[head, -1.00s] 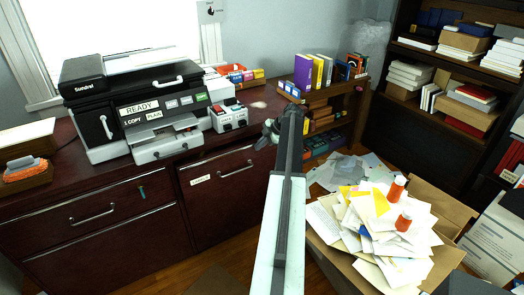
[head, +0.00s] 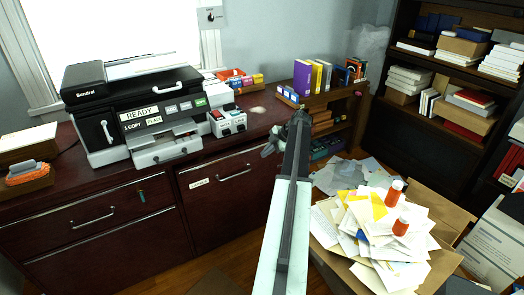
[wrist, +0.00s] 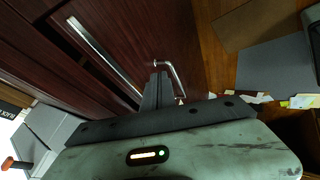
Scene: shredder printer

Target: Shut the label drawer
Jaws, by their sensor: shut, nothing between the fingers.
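The label drawer (head: 212,208) is a dark red-brown front with a white label and a silver bar handle (head: 234,173), below the desk top in the head view. I cannot tell from here how far its front stands out. My gripper (head: 268,148) is at the drawer's upper right, in front of the desk edge, and looks shut and empty. In the wrist view the narrow shut fingers (wrist: 159,78) point at dark wood, beside a bent silver handle (wrist: 174,78). I cannot tell whether they touch it. A long silver strip (wrist: 104,60) runs along the wood.
A printer (head: 135,110) and a small button box (head: 227,122) stand on the desk. Left of the label drawer are other drawers (head: 88,217) with silver handles. An open carton (head: 345,271) heaped with papers stands on the floor to the right, close to my arm.

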